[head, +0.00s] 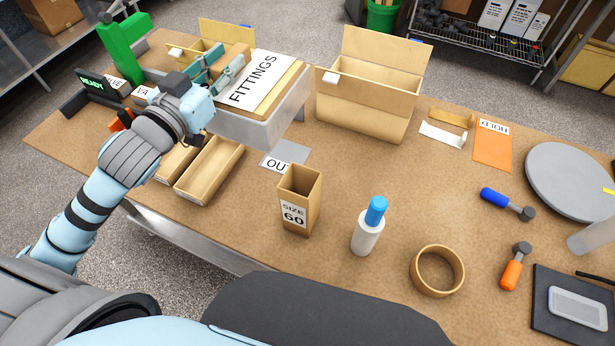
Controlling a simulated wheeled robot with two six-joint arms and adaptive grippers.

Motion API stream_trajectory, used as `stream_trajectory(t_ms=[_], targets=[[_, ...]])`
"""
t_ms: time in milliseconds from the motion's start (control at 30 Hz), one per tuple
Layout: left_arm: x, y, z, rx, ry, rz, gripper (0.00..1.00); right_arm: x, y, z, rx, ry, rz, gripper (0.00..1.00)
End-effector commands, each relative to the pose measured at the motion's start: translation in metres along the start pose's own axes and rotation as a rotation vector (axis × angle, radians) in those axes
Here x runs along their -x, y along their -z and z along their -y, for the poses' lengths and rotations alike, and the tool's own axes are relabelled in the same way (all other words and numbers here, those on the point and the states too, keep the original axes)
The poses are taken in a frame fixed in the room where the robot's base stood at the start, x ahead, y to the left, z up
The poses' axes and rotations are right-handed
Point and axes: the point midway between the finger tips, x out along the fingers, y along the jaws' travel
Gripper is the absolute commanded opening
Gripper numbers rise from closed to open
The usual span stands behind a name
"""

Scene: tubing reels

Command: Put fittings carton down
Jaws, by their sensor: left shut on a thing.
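The fittings carton (266,80) is a tan box with a large white FITTINGS label on top, at the upper left of the head view. It sits in or just above a grey translucent bin (252,127); I cannot tell whether it rests there. My left gripper (230,62) reaches in from the left and is shut on the carton's left side, its teal fingers at the edge. The fingertips' contact is partly hidden. My right gripper is not in view.
Behind is a large open carton (370,100). An OUT card (284,156), a SIZE 60 box (299,200), a glue bottle (368,228) and a tape ring (437,271) stand nearer. Open trays (209,170) and a green press (122,48) are at left. Bare table lies right of the OUT card.

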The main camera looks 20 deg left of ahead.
Motion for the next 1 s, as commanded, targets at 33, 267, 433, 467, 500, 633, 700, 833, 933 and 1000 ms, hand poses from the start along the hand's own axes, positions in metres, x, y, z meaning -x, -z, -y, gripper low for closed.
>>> stream_trajectory(t_ms=[33, 267, 433, 467, 500, 633, 700, 833, 933, 1000], targets=[[0.000, -0.003, -0.001, 0.002, -0.001, -0.001, 0.00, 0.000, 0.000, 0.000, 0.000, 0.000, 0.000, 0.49], [0.005, -0.059, -0.003, 0.007, -0.001, 0.000, 0.00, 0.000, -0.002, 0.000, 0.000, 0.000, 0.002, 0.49], [0.001, -0.108, -0.001, 0.006, -0.001, 0.001, 0.00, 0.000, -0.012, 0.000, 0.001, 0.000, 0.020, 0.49], [0.000, -0.116, -0.002, 0.006, -0.001, 0.000, 0.00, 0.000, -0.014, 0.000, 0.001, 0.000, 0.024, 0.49], [-0.001, -0.126, -0.001, 0.006, -0.001, 0.000, 0.00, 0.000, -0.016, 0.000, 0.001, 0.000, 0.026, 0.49], [0.000, -0.159, -0.001, 0.005, -0.001, 0.001, 0.00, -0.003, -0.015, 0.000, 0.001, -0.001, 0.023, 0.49], [0.000, -0.177, 0.000, 0.004, 0.002, -0.002, 0.00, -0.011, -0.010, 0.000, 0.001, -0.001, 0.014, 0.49], [0.000, -0.214, 0.000, 0.002, 0.000, -0.003, 0.00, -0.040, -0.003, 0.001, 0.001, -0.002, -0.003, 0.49], [0.000, -0.232, 0.000, 0.002, 0.000, -0.004, 0.00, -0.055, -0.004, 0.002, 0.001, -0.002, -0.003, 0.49], [0.000, -0.238, 0.000, 0.001, 0.000, -0.005, 0.00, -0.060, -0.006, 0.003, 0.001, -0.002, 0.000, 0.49]])
